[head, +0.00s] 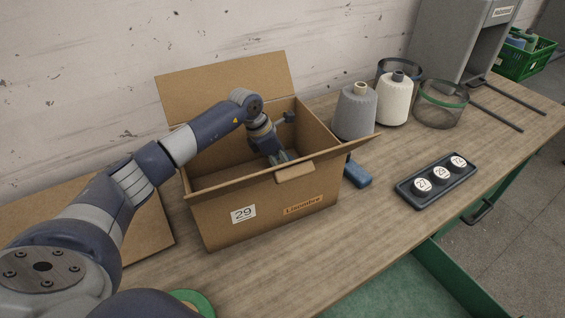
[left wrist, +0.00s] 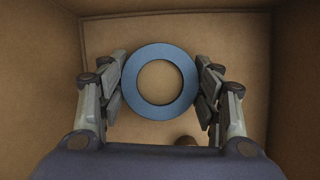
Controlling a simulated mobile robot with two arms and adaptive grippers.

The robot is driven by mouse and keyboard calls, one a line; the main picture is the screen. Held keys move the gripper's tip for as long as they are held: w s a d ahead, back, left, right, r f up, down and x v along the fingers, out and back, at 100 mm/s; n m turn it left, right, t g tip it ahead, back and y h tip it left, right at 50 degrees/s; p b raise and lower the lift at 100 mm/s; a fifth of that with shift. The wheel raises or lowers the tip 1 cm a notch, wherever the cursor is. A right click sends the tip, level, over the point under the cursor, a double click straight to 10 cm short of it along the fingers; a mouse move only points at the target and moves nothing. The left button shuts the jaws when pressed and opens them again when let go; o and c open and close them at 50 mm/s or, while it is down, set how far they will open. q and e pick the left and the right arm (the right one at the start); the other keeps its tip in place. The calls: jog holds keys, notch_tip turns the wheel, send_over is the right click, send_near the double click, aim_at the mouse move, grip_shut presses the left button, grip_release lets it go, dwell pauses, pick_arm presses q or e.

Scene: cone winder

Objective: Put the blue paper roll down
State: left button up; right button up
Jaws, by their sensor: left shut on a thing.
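My left gripper (head: 280,157) reaches down into the open cardboard box (head: 262,222), labelled 29. In the left wrist view the gripper (left wrist: 160,84) is shut on the blue paper roll (left wrist: 160,112), with one finger on each side. The roll shows as a blue ring with an open centre, its end facing the camera. The box's inner walls and floor surround it. I cannot tell whether the roll touches the floor. In the head view the box front hides the roll. My right gripper is not in view.
A grey cone (head: 355,112) and a white cone (head: 396,100) stand right of the box, near wire baskets (head: 441,108). A blue object (head: 357,175) lies beside the box. A dark tray (head: 436,182) holds numbered discs. A small brown thing (left wrist: 185,140) shows inside the box.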

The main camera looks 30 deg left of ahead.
pick_arm(q)
jog(key=o, duration=1.2)
jog(key=shift+r, duration=0.1)
jog(key=b+v, duration=0.2)
jog(key=v, duration=1)
jog(key=shift+b, duration=0.3)
